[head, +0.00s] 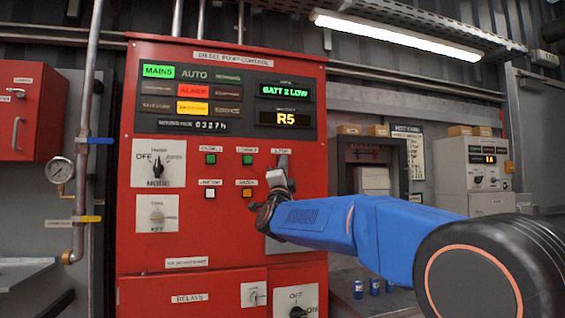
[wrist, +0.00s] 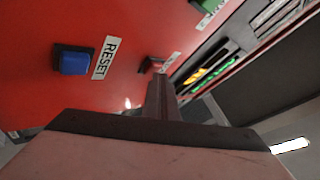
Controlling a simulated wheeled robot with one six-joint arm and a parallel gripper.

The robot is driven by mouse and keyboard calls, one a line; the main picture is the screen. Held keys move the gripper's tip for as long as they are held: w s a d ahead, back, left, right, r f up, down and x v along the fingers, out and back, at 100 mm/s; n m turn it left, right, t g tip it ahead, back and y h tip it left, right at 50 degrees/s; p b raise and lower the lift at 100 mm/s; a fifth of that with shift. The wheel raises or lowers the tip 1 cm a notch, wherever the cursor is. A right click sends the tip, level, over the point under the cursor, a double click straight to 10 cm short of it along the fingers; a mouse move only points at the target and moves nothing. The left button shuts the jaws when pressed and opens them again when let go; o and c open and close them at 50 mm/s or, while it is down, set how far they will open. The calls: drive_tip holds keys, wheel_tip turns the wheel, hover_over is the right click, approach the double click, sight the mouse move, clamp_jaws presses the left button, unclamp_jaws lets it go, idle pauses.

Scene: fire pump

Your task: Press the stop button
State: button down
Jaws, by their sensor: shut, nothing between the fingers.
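The red control panel (head: 225,80) faces me in the head view. My gripper (head: 283,160) is at its right side, shut and empty, with its fingers pointing up just below a small label (head: 281,152) too blurred to read surely. In the wrist view my shut fingers (wrist: 158,82) reach up toward a small dark red button (wrist: 149,66) beside a blurred label. I cannot tell whether they touch it. The button is hidden behind my fingers in the head view. A blue button (wrist: 74,61) labelled RESET is to the left in the wrist view.
Two green buttons (head: 211,158) (head: 247,159), a white button (head: 210,193) and an orange button (head: 247,193) are left of my gripper. A MODE knob (head: 158,166) and KEY switch (head: 157,214) are further left.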

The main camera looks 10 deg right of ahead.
drive_tip(key=shift+s, duration=0.7)
drive_tip(key=s, duration=0.5)
drive_tip(key=shift+d, duration=0.25)
idle(0.7)
drive_tip(key=s+d+f+n+g+y, duration=0.1)
drive_tip(key=s+f+n+g+y, duration=0.35)
drive_tip(key=f, duration=0.55)
drive_tip(key=s+f+n+g+y, duration=0.25)
drive_tip(key=s+f+n, duration=0.4)
drive_tip(key=f, duration=0.35)
drive_tip(key=s+d+f+n+g+y, duration=0.1)
drive_tip(key=s+f+n+g+y, duration=0.25)
drive_tip(key=s+f, duration=0.45)
drive_tip(key=s+d+f+n+g, duration=0.1)
drive_tip(key=s+d+f+g, duration=0.1)
drive_tip(key=s+f, duration=0.6)
drive_tip(key=s+d+f+n+g+h, duration=0.1)
drive_tip(key=s+f+g, duration=0.3)
drive_tip(key=s+f, duration=0.5)
drive_tip(key=s+d+f+n+g+h, duration=0.1)
drive_tip(key=s+d+f+n+g, duration=0.1)
drive_tip(key=s+f, duration=0.7)
wheel_tip(320, 180, down, 2)
drive_tip(key=shift+d+f+n+g, duration=0.1)
drive_tip(key=shift+d+n+g, duration=0.25)
drive_tip(key=shift+d+g, duration=0.35)
